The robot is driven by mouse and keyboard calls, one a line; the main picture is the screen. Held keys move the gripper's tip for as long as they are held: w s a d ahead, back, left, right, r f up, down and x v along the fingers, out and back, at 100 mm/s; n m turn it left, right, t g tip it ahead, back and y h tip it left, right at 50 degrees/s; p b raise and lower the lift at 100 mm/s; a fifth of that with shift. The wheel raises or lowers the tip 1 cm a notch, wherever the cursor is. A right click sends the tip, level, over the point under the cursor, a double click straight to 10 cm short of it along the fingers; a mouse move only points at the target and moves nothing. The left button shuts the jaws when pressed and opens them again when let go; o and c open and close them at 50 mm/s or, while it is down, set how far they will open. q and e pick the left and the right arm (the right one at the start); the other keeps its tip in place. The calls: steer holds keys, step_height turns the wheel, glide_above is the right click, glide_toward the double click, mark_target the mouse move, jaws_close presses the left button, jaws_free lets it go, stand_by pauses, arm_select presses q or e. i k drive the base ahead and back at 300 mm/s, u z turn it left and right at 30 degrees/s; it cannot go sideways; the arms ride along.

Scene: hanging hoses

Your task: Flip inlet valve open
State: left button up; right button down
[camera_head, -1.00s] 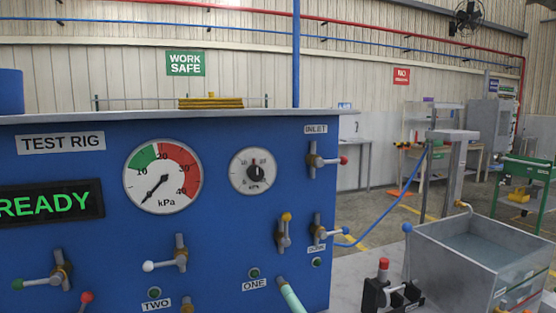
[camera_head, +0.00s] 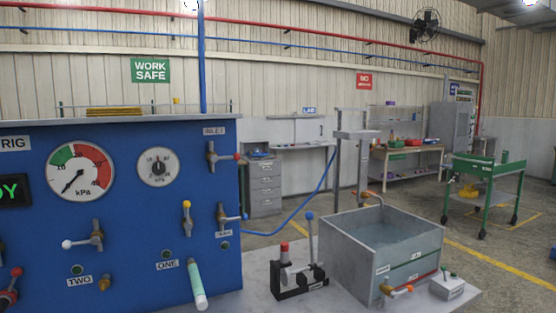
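The inlet valve (camera_head: 222,156) is on the blue test rig panel (camera_head: 130,210), near its upper right corner, under the INLET label (camera_head: 213,131). Neither of my grippers shows in the head view.
Other valves with yellow (camera_head: 187,220), blue and white knobs sit lower on the panel. A pump with a blue-knobbed lever (camera_head: 299,270) and a water tank (camera_head: 382,250) stand to the right on the bench.

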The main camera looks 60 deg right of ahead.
mark_target(236, 156)
steer(key=k, duration=0.1)
steer(key=z, duration=1.35)
